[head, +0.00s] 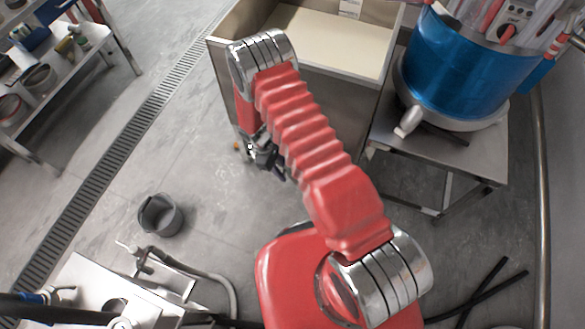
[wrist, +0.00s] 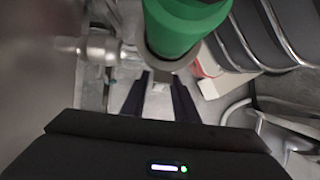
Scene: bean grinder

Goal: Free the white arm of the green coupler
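The green coupler (wrist: 185,25) fills the top middle of the wrist view, with a grey lower end (wrist: 167,60). My gripper's two dark fingers (wrist: 161,80) stand apart just below it in the picture; a pale patch shows between them, and I cannot tell whether it is the white arm or background. A pale metal fitting with a rounded end (wrist: 97,47) lies left of the coupler. I cannot tell whether it is the white arm. In the head view my gripper (head: 277,172) is small, below my red arm; the coupler is not visible there.
A steel cabinet with an open top (head: 335,40) stands behind my arm. A blue drum (head: 465,70) sits on a steel table (head: 440,158) at right. A dark bucket (head: 160,215) stands on the floor. Curved metal tubes (wrist: 275,30) and a red-and-white box (wrist: 222,80) lie right of the coupler.

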